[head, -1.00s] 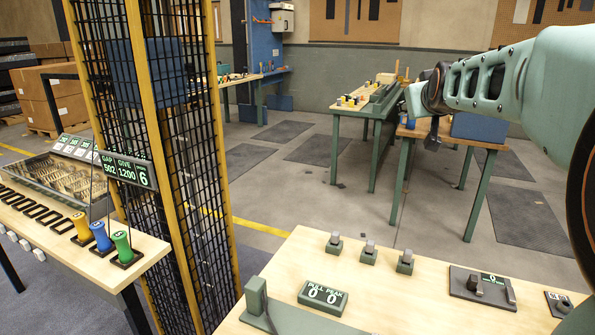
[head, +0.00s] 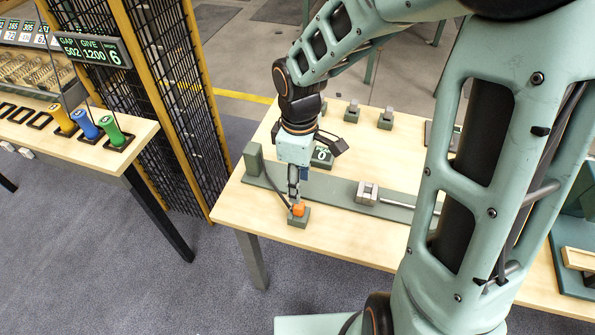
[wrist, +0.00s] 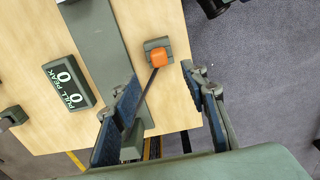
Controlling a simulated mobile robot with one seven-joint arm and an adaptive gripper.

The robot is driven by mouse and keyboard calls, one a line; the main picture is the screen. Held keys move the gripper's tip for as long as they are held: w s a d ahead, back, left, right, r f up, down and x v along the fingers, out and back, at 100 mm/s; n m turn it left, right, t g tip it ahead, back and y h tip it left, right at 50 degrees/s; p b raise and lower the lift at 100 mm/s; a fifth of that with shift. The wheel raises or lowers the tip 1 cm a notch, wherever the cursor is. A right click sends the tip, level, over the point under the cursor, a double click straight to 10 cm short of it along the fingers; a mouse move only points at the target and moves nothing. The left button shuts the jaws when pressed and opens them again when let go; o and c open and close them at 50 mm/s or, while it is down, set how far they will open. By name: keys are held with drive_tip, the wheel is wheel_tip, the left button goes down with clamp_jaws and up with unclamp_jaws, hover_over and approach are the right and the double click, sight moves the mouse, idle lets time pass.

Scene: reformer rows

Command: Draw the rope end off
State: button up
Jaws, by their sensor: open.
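The orange rope end (head: 298,209) sits on a small green block (head: 297,219) near the front left edge of the wooden table. A dark rope (head: 272,184) runs to it from the green post (head: 253,158). My gripper (head: 293,192) points down just above the rope end in the head view. In the wrist view, my gripper (wrist: 162,88) is open, its two dark fingers spread wide. The rope end (wrist: 158,57) shows beyond the fingertips, between their lines. I see no clear contact, and nothing is held.
A long green rail (head: 330,188) with a grey clamp (head: 367,192) lies behind the rope end. A pull display (wrist: 69,83) and small grey-topped blocks stand farther back. A mesh pillar (head: 160,90) and a bench with coloured handles (head: 111,131) are at the left.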

sight(299, 211)
wheel_tip(299, 211, down, 10)
drive_tip(key=shift+w+r+b, duration=0.1)
drive_tip(key=shift+b, duration=0.85)
drive_tip(key=shift+c, duration=0.6)
drive_tip(key=shift+r, duration=0.1)
clamp_jaws()
